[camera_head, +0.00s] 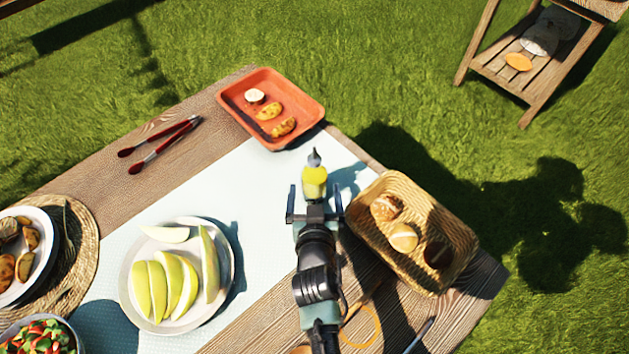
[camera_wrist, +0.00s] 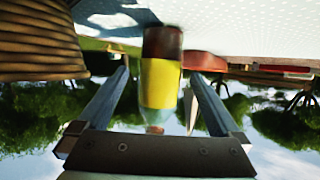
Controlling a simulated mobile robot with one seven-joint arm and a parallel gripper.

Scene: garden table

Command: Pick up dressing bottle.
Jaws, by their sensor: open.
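The dressing bottle (camera_head: 314,178) has a yellow body and a dark pointed top in the head view. It stands on the pale table runner (camera_head: 265,185), left of the bread basket. In the wrist view, which is upside down, the bottle (camera_wrist: 160,83) shows a yellow label, a dark brown lower part and a clear end. My gripper (camera_head: 315,199) is open, its two fingers spread to either side of the bottle in the wrist view. I cannot tell whether either finger touches it.
A wicker basket (camera_head: 452,222) with bread rolls stands close on the right. An orange tray (camera_head: 234,99) with food lies behind. A plate of melon slices (camera_head: 130,290) is on the left, with red-handled tongs (camera_head: 160,146) farther back.

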